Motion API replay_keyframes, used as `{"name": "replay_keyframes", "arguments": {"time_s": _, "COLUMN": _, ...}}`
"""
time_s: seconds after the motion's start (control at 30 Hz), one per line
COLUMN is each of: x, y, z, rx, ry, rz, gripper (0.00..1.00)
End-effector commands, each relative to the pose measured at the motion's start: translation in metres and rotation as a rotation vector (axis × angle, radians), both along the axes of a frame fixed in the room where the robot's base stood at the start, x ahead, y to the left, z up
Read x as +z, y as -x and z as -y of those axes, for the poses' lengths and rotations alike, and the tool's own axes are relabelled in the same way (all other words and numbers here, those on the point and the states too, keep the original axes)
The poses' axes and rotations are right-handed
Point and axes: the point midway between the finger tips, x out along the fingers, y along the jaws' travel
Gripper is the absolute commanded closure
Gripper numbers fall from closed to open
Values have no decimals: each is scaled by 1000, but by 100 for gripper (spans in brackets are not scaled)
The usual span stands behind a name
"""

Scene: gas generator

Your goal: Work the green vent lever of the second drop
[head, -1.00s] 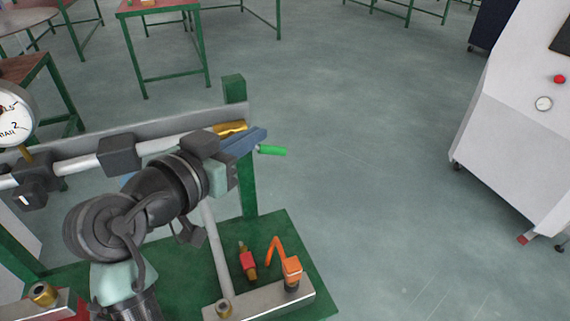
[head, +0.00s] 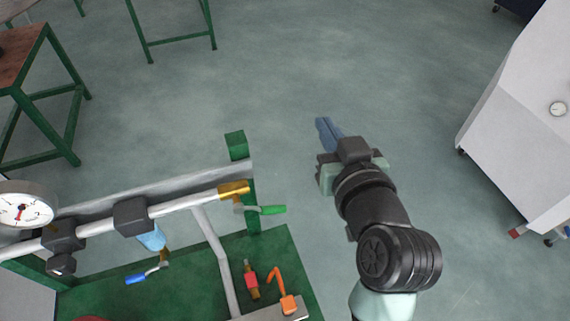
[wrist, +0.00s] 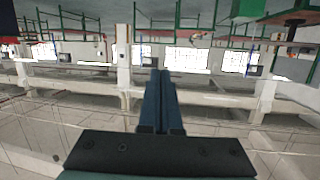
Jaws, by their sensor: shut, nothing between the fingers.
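The green vent lever (head: 272,210) sticks out to the right from the brass fitting (head: 234,190) at the right end of the grey pipe, in the head view. My gripper (head: 323,122) is to the right of and beyond the lever, clear of it, over open floor. Its blue fingers are together and hold nothing. The wrist view also shows the closed fingers (wrist: 163,100), pointing out into the room, with no lever in that view.
A gauge (head: 22,208) and a blue-handled valve (head: 136,279) are on the pipework at left. A white cabinet (head: 520,130) stands at far right. Floor between is clear.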

Motion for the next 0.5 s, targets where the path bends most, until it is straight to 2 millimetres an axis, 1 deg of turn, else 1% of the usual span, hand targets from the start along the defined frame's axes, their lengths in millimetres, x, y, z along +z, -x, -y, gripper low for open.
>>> {"name": "replay_keyframes", "arguments": {"time_s": 0.03, "x": -1, "y": 9, "z": 5, "rx": 18, "ry": -21, "rz": -74, "gripper": 100}}
{"name": "replay_keyframes", "arguments": {"time_s": 0.1, "x": -18, "y": 25, "z": 7, "rx": 54, "ry": -53, "rz": -161, "gripper": 100}}
{"name": "replay_keyframes", "arguments": {"time_s": 0.17, "x": -32, "y": 41, "z": 7, "rx": 88, "ry": -85, "rz": -229, "gripper": 100}}
{"name": "replay_keyframes", "arguments": {"time_s": 0.2, "x": -39, "y": 52, "z": 7, "rx": 110, "ry": -109, "rz": -269, "gripper": 100}}
{"name": "replay_keyframes", "arguments": {"time_s": 0.3, "x": -53, "y": 80, "z": 4, "rx": 160, "ry": -166, "rz": -347, "gripper": 100}}
{"name": "replay_keyframes", "arguments": {"time_s": 0.4, "x": -62, "y": 102, "z": 0, "rx": 200, "ry": -214, "rz": -395, "gripper": 100}}
{"name": "replay_keyframes", "arguments": {"time_s": 0.5, "x": -67, "y": 117, "z": -3, "rx": 226, "ry": -247, "rz": -421, "gripper": 100}}
